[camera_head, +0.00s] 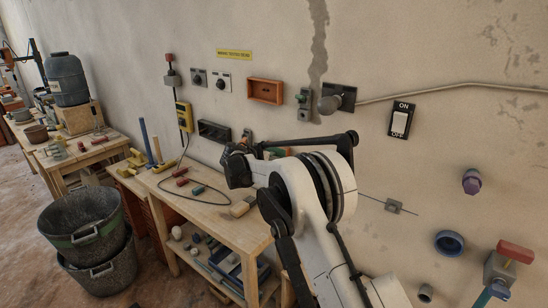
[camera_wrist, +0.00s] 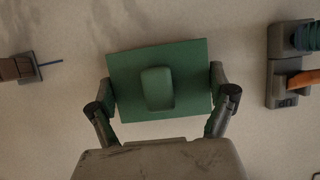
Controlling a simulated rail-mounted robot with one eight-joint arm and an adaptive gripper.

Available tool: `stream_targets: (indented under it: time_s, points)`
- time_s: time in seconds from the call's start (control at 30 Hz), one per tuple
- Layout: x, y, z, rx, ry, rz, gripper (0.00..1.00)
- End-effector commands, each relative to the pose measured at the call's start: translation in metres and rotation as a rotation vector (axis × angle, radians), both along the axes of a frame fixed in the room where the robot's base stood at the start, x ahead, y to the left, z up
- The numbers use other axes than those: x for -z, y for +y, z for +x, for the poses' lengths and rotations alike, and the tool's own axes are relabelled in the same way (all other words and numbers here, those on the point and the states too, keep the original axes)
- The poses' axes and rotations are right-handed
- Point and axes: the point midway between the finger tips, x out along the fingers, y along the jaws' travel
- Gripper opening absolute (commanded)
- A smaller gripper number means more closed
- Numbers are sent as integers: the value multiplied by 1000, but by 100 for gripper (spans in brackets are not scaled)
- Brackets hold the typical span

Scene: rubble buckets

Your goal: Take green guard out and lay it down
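The green guard (camera_wrist: 190,62) is a flat rectangular plate with a raised rounded block (camera_wrist: 157,88) in its middle. In the wrist view it lies between the two fingers of my gripper (camera_wrist: 165,82), slightly tilted. Both fingertips appear to press on its left and right side edges. Behind it is the pale wall; I cannot tell whether the guard still touches it. In the head view my dark gripper (camera_head: 239,166) is by the wall above the workbench, and the guard is mostly hidden by my arm.
A wooden workbench (camera_head: 222,212) carries small tools, a cable and blocks, with a few bare patches. Two stacked black buckets (camera_head: 95,262) stand on the floor at left. In the wrist view, wall fixtures flank the guard: a grey box (camera_wrist: 280,72) at right and a smaller one (camera_wrist: 22,68) at left.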

Motion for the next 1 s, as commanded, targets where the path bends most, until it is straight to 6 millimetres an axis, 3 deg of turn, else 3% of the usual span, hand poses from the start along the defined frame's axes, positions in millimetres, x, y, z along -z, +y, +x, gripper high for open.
stream_targets:
  time_s: [0.03,0.27,1.0]
  points:
    - [0,0,0,0,0,0,87]
    - [0,0,0,0,0,0,57]
    - [1,8,-13,0,0,0,57]
